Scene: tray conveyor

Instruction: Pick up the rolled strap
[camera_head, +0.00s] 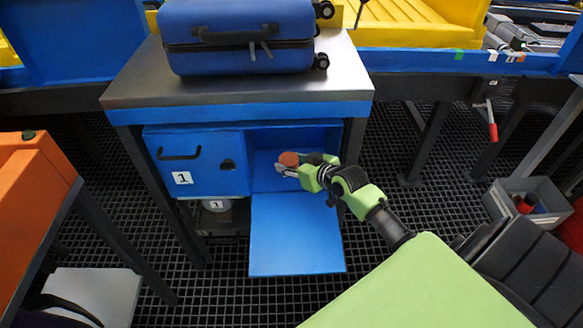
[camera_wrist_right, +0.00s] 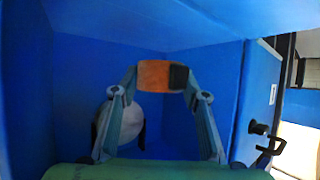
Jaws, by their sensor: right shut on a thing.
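The rolled strap (camera_head: 289,159) is a small orange-red roll inside the open blue compartment under the metal-topped bench. In the right wrist view the strap (camera_wrist_right: 155,75) shows as an orange block with a dark end, between the fingertips. My right gripper (camera_head: 288,168) reaches into the compartment and is shut on the strap; its two fingers (camera_wrist_right: 162,80) press on either side of it. Whether the strap touches the compartment floor I cannot tell. My left gripper is not in view.
The compartment's blue door (camera_head: 297,235) hangs open and low. A closed blue door (camera_head: 197,163) with a handle and label 1 is left of the opening. A pale rounded thing (camera_wrist_right: 122,128) is inside the compartment. A blue suitcase (camera_head: 238,35) lies on the bench. A grey bin (camera_head: 515,203) stands right.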

